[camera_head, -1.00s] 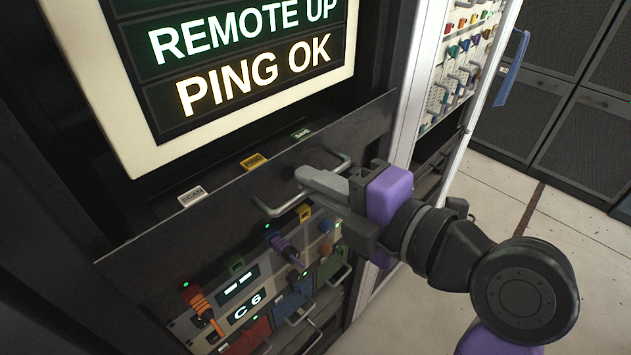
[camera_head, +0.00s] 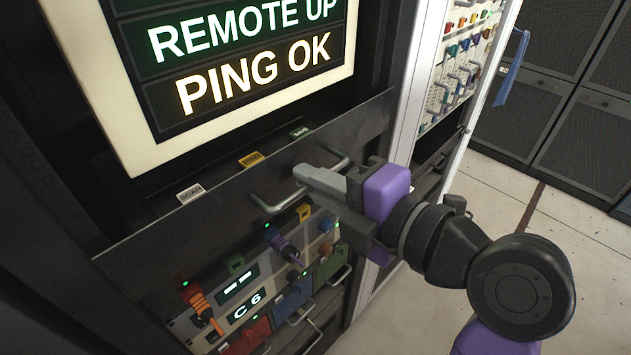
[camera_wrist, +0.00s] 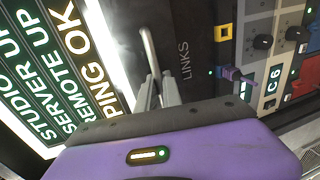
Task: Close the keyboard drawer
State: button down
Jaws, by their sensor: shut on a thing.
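The keyboard drawer (camera_head: 225,197) has a dark flat front below the lit screen, with a metal bar handle (camera_head: 268,207) on it. The drawer front stands close to the rack, with small SCAN, PING and SAVE keys along its top edge. My gripper (camera_head: 312,180) is at the right part of the handle, its grey fingers shut on it. In the wrist view the fingers (camera_wrist: 160,92) meet around the handle bar (camera_wrist: 150,52), beside the word LINKS. The fingers hide part of the handle, and how far the drawer stands out is hard to tell.
The lit screen (camera_head: 245,70) is just above the drawer. Below are panels with an orange cable (camera_head: 205,308), a purple plug (camera_head: 286,248) and coloured modules with handles. A white-framed rack (camera_head: 405,130) stands at the right. Open floor (camera_head: 580,245) lies farther right.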

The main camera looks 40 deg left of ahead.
jog(key=x, duration=0.1)
jog(key=b+x, duration=0.1)
jog(key=x, duration=0.1)
jog(key=shift+a+r+b, duration=0.25)
jog(key=shift+a+b, duration=0.1)
jog(key=shift+a, duration=0.05)
jog(key=c, duration=1.6)
grip_release()
jog(key=shift+a, duration=0.1)
jog(key=shift+o, duration=0.4)
jog(key=shift+r, duration=0.1)
jog(key=shift+r, duration=0.1)
jog(key=b+v, duration=0.1)
jog(key=v, duration=0.7)
jog(key=shift+f+b, duration=0.2)
jog(key=shift+b, duration=0.1)
